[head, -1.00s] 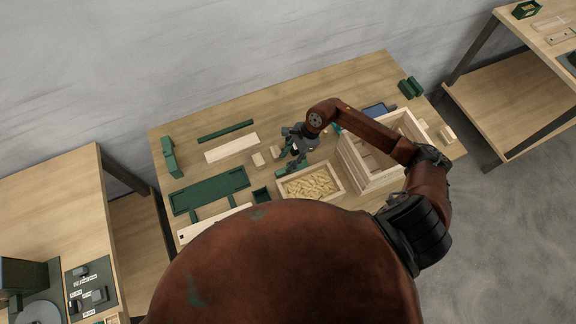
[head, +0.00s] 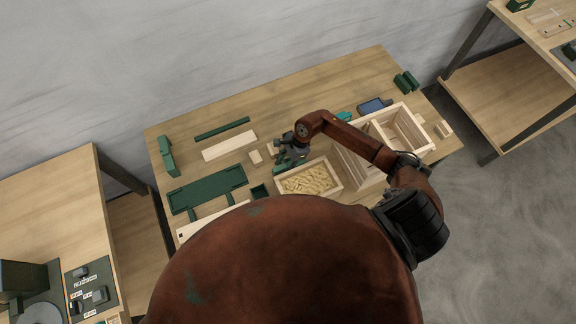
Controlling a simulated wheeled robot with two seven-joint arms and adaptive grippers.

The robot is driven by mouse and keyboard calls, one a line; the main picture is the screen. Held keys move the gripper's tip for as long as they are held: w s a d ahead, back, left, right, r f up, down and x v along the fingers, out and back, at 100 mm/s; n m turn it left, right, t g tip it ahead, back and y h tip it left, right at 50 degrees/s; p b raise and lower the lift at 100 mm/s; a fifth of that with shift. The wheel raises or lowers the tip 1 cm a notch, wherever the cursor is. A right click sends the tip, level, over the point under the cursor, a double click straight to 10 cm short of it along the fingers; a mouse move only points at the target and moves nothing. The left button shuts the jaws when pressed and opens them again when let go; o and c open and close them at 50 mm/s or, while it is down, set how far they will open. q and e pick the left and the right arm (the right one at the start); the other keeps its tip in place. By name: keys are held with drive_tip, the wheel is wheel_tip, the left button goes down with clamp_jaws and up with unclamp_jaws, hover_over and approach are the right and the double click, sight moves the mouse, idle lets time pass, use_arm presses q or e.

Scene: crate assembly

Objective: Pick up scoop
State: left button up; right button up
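A small dark green piece (head: 284,169), which looks like the scoop, lies at the back left edge of a wooden tray (head: 337,176) of pale pegs. My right gripper (head: 287,160) is right above and against it in the picture, pointing down. The fingers are small and dark and blend with the green piece, so I cannot tell whether they are open or closed on it. My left gripper is not in view.
A wooden crate (head: 428,140) with dividers stands right of the tray, partly behind my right arm. A green panel (head: 208,190), a pale board (head: 229,145) and a green strip (head: 222,129) lie at left. A blue-grey device (head: 374,105) lies behind the crate.

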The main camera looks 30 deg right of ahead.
sight(283, 166)
clamp_jaws()
drive_tip(key=shift+r, duration=0.15)
idle(0.4)
wheel_tip(283, 166, up, 10)
drive_tip(key=shift+f, duration=0.1)
